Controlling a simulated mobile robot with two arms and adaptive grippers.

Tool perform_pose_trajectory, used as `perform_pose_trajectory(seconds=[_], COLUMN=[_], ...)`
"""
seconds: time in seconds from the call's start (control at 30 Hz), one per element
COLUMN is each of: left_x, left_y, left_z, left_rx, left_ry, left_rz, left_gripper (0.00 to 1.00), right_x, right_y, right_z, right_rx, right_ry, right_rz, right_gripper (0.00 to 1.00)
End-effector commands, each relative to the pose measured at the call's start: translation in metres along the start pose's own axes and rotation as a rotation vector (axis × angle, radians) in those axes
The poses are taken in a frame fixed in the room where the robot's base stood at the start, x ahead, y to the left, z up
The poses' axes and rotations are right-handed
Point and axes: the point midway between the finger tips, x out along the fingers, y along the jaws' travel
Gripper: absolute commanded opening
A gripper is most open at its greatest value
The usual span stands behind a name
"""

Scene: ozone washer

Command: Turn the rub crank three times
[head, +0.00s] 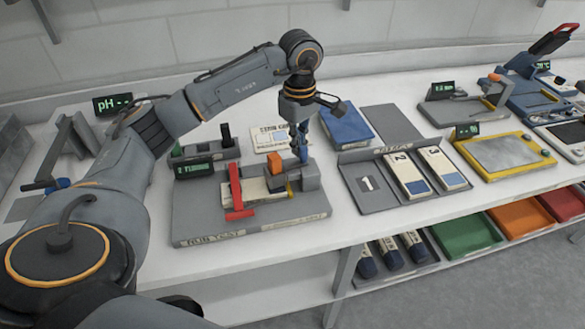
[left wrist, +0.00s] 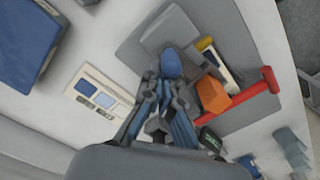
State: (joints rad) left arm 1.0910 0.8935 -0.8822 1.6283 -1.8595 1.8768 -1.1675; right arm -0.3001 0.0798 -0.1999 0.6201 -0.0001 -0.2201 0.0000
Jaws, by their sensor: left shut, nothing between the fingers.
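The rub tester (head: 205,222) is a grey base plate on the bench, with a red bar (head: 236,190), an orange block (head: 275,163) and a grey block (head: 311,177) at its right end. In the left wrist view the red bar (left wrist: 255,95) and orange block (left wrist: 212,94) lie to the right. A blue rounded knob (left wrist: 171,63), which looks like the crank's handle, shows just beyond my fingertips. My left gripper (head: 301,155) points down over the right end of the tester, shut and empty. Whether it touches the knob I cannot tell. My right gripper is out of view.
A small green-lit display (head: 194,170) stands on the tester's left. A white card (head: 268,138) and blue box (head: 346,124) lie behind. A grey tray (head: 368,205) with numbered panels is close on the right. A yellow-framed screen device (head: 506,152) stands farther right.

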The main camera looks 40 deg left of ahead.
Motion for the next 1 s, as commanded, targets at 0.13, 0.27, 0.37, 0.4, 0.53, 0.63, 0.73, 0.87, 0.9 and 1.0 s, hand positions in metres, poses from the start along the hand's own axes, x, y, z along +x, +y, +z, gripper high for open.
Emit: perform_pose_trajectory(seconds=[0.13, 0.27, 0.37, 0.4, 0.53, 0.63, 0.73, 0.87, 0.9, 1.0], left_x=[0.0, 0.0, 0.0, 0.0, 0.0, 0.0, 0.001, 0.001, 0.0, 0.0], left_y=[0.0, 0.0, -0.001, -0.002, -0.003, -0.002, -0.001, 0.001, 0.001, 0.002], left_z=[0.0, 0.001, 0.006, 0.009, 0.011, 0.009, 0.005, -0.001, -0.003, -0.005], left_rx=[-0.001, 0.0, 0.0, 0.001, -0.001, -0.002, -0.003, -0.002, -0.002, -0.002], left_ry=[0.0, 0.0, 0.0, 0.0, 0.001, 0.001, 0.001, 0.001, 0.001, 0.001], left_rz=[0.0, 0.0, 0.0, 0.0, 0.0, 0.0, -0.001, 0.0, 0.0, 0.0], left_gripper=[0.0, 0.0, 0.0, 0.0, 0.0, 0.0, 0.0, 0.0, 0.0, 0.0], right_x=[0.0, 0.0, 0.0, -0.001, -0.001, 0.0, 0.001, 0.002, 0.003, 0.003], right_y=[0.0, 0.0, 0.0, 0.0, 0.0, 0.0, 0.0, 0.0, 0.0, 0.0], right_z=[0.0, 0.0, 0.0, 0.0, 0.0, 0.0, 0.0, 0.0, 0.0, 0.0], right_rx=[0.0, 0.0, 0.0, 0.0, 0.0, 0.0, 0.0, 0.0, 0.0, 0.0], right_ry=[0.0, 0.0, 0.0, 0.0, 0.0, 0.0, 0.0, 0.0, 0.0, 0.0], right_rz=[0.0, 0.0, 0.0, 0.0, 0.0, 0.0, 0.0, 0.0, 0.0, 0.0], right_gripper=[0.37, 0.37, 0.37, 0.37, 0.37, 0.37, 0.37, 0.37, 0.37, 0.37])
